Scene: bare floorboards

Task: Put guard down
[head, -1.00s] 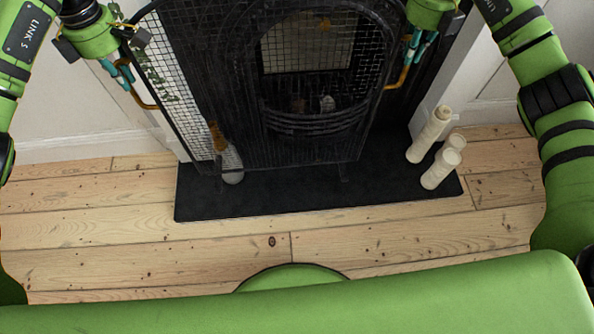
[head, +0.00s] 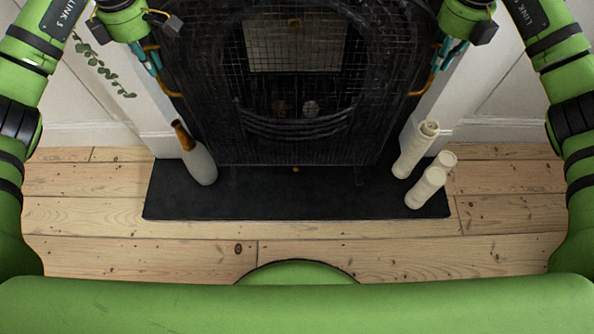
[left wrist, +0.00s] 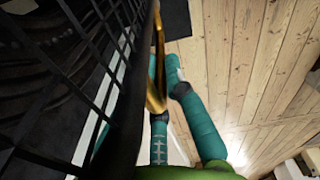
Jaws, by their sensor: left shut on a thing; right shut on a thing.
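The guard (head: 300,148) is a black mesh fire screen with a brass handle on each side. In the head view it stands upright and square in front of the fireplace, its lower edge over the dark hearth. I cannot tell whether it touches the hearth. My left gripper (head: 153,60) is shut on the left brass handle (head: 172,92). The left wrist view shows its teal fingers (left wrist: 164,75) around the brass handle (left wrist: 155,95), with the mesh (left wrist: 60,75) close on the left. My right gripper (head: 449,54) is shut on the right brass handle (head: 431,82).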

